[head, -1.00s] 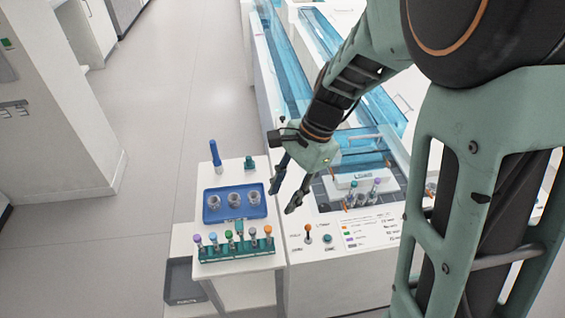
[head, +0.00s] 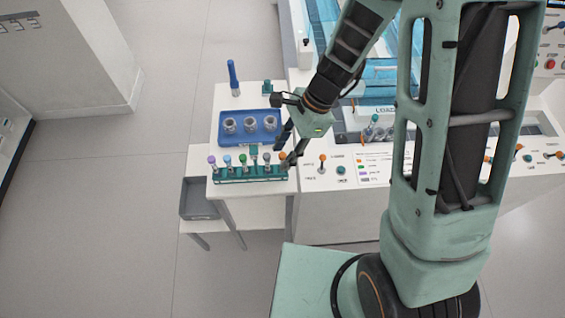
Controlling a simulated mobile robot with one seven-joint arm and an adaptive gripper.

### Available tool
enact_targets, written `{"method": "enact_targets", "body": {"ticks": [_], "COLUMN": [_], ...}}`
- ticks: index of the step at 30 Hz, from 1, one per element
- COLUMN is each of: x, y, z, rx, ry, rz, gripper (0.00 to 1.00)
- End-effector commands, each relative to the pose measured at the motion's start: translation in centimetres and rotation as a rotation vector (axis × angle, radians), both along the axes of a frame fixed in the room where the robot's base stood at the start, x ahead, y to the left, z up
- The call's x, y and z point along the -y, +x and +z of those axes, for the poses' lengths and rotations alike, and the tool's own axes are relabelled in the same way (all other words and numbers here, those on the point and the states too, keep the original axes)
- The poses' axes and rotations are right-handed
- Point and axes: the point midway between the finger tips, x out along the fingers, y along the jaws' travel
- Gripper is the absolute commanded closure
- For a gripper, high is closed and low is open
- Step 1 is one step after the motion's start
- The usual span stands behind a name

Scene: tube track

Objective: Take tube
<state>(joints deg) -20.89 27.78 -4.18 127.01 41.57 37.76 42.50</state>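A teal rack (head: 228,180) on the small white side table holds several capped tubes in a row. Among them are a purple-capped tube (head: 212,162) at the left end, a green-capped tube (head: 243,160) near the middle and an orange-capped tube (head: 282,157) at the right end. My gripper (head: 287,155) points down at the rack's right end, close to the orange cap. Its two dark fingers look apart. Contact with the tube cannot be made out. Another capped tube (head: 373,121) stands in the loading bay of the machine.
A blue tray (head: 227,140) with several grey round holders lies behind the rack. A blue upright object (head: 233,78) and a small teal block (head: 267,87) stand farther back. The white machine panel (head: 330,180) with knobs adjoins on the right. A grey bin (head: 198,198) sits lower left.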

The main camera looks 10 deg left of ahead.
Motion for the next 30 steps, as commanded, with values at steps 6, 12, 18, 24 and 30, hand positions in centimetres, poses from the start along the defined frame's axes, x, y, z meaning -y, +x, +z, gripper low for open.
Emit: {"method": "enact_targets", "body": {"ticks": [6, 12, 18, 24, 30], "x": [-0.46, -0.47, -0.46, -0.46, -0.47], "y": [-0.23, -0.21, -0.21, -0.20, -0.20], "z": [-1.30, -1.26, -1.24, -1.23, -1.14], "rx": [0.001, 0.001, 0.001, 0.001, 0.001], "ry": [0.000, 0.000, 0.000, 0.000, 0.000], "rz": [0.000, 0.000, 0.000, 0.000, 0.000], "gripper": [0.65, 0.70, 0.92, 0.99, 0.99]}}
